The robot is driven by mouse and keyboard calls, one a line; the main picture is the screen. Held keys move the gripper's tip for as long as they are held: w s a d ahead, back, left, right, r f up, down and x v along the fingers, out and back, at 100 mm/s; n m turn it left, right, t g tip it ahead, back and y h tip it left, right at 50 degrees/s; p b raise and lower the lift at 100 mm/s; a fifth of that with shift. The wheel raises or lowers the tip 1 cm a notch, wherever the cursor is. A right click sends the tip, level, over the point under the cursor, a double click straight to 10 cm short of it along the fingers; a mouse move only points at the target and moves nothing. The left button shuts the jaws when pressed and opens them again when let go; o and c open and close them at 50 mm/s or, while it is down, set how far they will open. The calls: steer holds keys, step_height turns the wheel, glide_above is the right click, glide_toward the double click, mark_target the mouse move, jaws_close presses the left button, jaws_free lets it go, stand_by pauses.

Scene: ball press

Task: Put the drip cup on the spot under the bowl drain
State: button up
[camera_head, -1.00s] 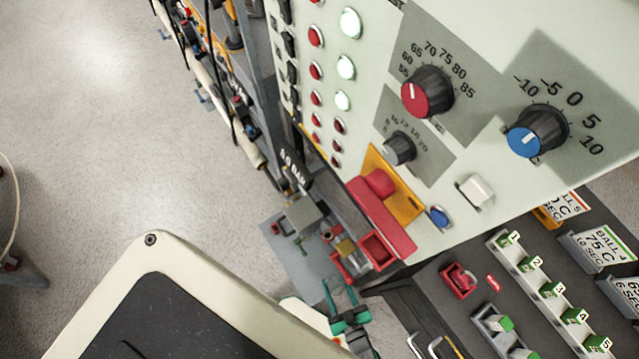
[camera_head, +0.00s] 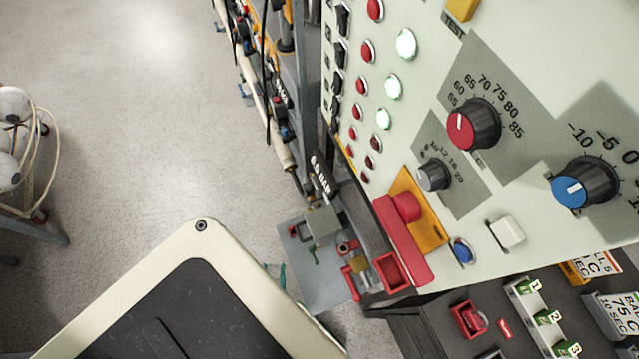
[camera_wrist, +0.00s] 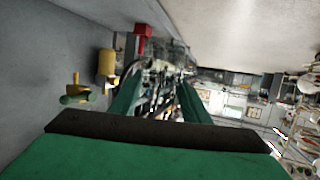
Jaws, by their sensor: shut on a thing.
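My gripper shows in the wrist view (camera_wrist: 158,92) as two green fingers reaching forward with a gap between them. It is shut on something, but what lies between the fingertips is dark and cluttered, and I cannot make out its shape. I cannot pick out the drip cup for certain in either view. In the head view only slivers of green show behind the pale-edged panel. A brass fitting with a green handle (camera_wrist: 75,93) and a brass cylinder (camera_wrist: 107,63) stand left of the fingers in the wrist view. I cannot identify the bowl drain or the spot under it.
The control panel (camera_head: 470,60) with knobs and lit buttons fills the right of the head view. A grey plate with small red and brass parts (camera_head: 312,275) sits low beside it. A rack of white balls (camera_head: 12,135) stands at far left. The floor (camera_head: 150,100) between is clear.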

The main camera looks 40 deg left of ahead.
steer(key=shift+w+a, duration=0.35)
steer(key=shift+a, duration=0.4)
steer(key=w+d, duration=0.4)
steer(key=w, duration=0.5)
steer(key=w+d, duration=0.3)
steer(key=w, duration=0.5)
steer(key=shift+w+d+f, duration=0.1)
steer(key=shift+w+f, duration=0.1)
steer(key=shift+f, duration=1.3)
steer(key=shift+w+d+f, duration=0.1)
steer(key=shift+w+f, duration=0.05)
steer(key=shift+f, duration=1.35)
steer(key=shift+w+f, duration=0.2)
steer(key=shift+f, duration=0.3)
steer(key=shift+f, duration=0.1)
steer(key=o, duration=1)
steer(key=shift+o, duration=0.2)
